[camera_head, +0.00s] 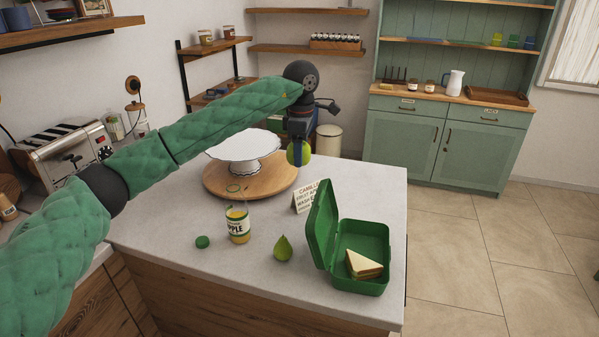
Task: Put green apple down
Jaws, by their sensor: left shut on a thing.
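The green apple (305,153) is held by my left gripper (298,150), which is shut on it. The gripper's fingers hide part of the apple. It hangs over the right side of the round wooden board (219,187), beside the white cake stand (243,146). I cannot tell whether the apple touches anything below it. My right gripper is not in view.
An open green lunchbox (372,284) holds a sandwich (363,265). The counter's back right is clear.

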